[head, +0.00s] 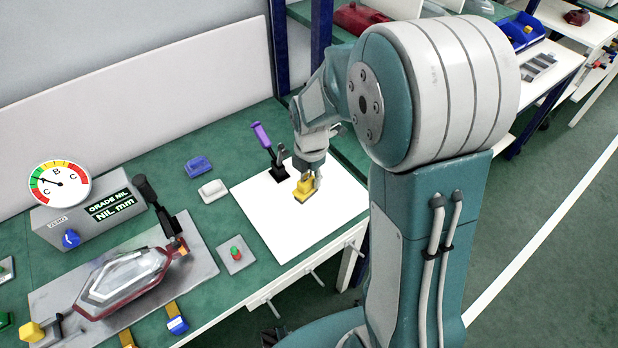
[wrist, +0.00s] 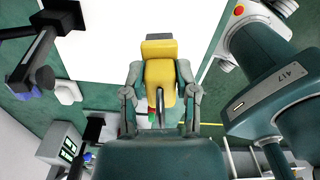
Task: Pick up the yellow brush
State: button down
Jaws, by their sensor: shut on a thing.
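The yellow brush (head: 303,188) is at my gripper (head: 311,180), over the white sheet (head: 277,230) on the green bench. In the wrist view the yellow brush (wrist: 160,76) sits between the two fingers of my gripper (wrist: 160,92), which are shut on it from both sides. Its wider yellow end points up in that view. The head view does not clearly show whether the brush touches the sheet or is just above it.
A purple-handled clamp (head: 262,137) stands beside the gripper at the sheet's far left edge. A blue block (head: 199,165) and a white block (head: 213,190) lie left of the sheet. A lamp (head: 123,280) in a fixture and a gauge box (head: 90,212) stand farther left. The sheet's front is clear.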

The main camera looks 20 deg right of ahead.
jog(key=s+a+r, duration=0.2)
jog(key=s+r, duration=0.3)
jog(key=s, duration=0.5)
jog(key=shift+a+r, duration=0.25)
jog(key=shift+r, duration=0.05)
jog(key=c, duration=0.9)
grip_release()
jog(key=c, duration=1.9)
grip_release()
